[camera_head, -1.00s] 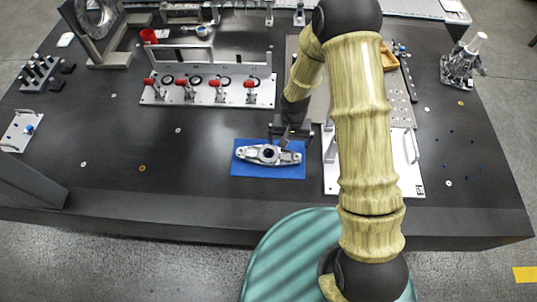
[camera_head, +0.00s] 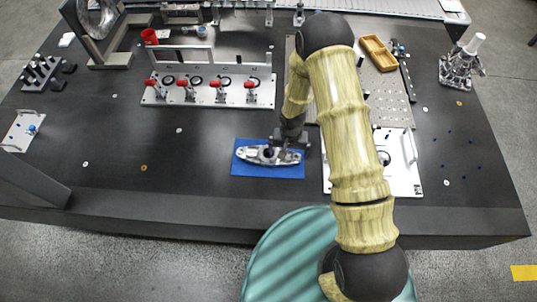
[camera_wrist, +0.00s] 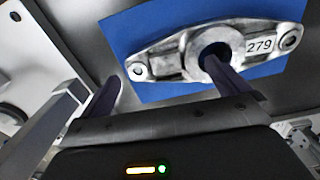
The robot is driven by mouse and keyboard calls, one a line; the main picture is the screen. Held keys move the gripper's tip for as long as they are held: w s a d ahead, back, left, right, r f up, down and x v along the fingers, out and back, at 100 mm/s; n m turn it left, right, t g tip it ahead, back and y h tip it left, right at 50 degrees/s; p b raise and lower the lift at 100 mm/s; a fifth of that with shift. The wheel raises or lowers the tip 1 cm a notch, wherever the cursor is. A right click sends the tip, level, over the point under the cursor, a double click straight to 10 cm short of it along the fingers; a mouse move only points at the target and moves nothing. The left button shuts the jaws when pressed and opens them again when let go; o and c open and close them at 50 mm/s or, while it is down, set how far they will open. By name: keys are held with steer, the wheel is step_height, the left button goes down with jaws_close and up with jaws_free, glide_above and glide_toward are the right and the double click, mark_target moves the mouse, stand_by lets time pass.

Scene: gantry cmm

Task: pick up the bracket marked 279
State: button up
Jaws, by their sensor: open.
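The bracket marked 279 (camera_wrist: 170,58) is a silver cast part with a round boss in the middle and a hole in each end. It lies flat on a blue mat (camera_wrist: 130,30). It also shows in the head view (camera_head: 255,155) on its mat (camera_head: 270,172). My gripper (camera_wrist: 160,82) is open. In the wrist view one finger overlaps the boss's dark bore and the other is outside the bracket's near side. Whether the fingers touch the bracket or hang above it I cannot tell. In the head view my gripper (camera_head: 285,142) covers the bracket's right part.
A white plate with handles (camera_head: 400,175) lies close to the right of the mat. Behind it stands a fixture with red-handled clamps (camera_head: 210,100). A perforated plate and a wooden tray (camera_head: 378,53) are farther back. The dark table left of the mat is mostly clear.

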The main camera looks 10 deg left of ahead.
mark_target(288, 156)
steer(key=shift+w+f+p, duration=0.1)
steer(key=shift+f+p, duration=0.3)
steer(key=shift+f, duration=1.4)
steer(key=c, duration=1.1)
steer(key=shift+r, duration=0.1)
step_height(288, 156, up, 10)
steer(key=shift+f+b, duration=0.1)
steer(key=shift+b, duration=0.8)
